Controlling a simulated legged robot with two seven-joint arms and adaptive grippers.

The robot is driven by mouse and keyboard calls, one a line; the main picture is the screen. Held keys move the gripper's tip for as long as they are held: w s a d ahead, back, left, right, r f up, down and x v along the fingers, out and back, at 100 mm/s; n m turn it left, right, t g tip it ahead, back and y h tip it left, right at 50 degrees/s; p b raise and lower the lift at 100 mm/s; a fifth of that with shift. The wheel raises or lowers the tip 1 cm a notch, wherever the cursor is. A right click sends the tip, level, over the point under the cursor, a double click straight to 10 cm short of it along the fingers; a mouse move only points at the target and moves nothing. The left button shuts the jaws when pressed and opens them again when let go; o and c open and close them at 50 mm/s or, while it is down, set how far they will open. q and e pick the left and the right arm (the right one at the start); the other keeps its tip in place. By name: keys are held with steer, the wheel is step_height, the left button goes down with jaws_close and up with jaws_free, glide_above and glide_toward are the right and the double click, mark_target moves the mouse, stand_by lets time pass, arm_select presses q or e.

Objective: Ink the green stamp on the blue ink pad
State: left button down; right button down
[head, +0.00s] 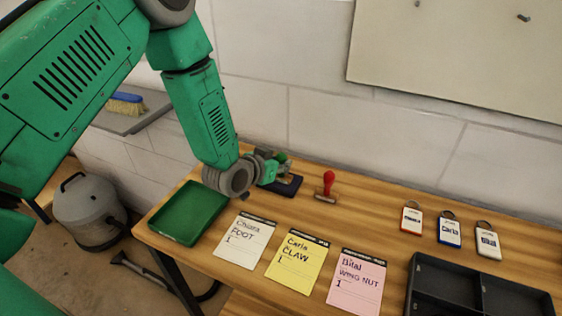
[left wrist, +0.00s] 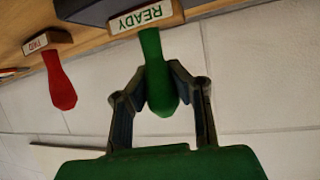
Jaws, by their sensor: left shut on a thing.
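The green stamp (left wrist: 152,45) has a green handle and a wooden block labelled READY (left wrist: 145,16). My left gripper (left wrist: 158,76) is shut on the handle in the left wrist view. In the head view, my left gripper (head: 269,168) is at the dark blue ink pad (head: 289,187) near the back of the bench, and a bit of the green handle (head: 282,157) shows beside the fingers. In the left wrist view the block is right at the dark pad (left wrist: 88,10); I cannot tell whether it touches. My right gripper is out of view.
A red stamp (head: 328,186) stands right of the pad; it also shows in the left wrist view (left wrist: 59,80). A green tray (head: 188,213) is at the left. Three cards, including a yellow one (head: 297,261), lie in front. Key tags (head: 448,231) and a black box (head: 420,285) are right.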

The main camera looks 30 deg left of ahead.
mark_target(281, 153)
arm_select(q)
steer(key=shift+r, duration=0.15)
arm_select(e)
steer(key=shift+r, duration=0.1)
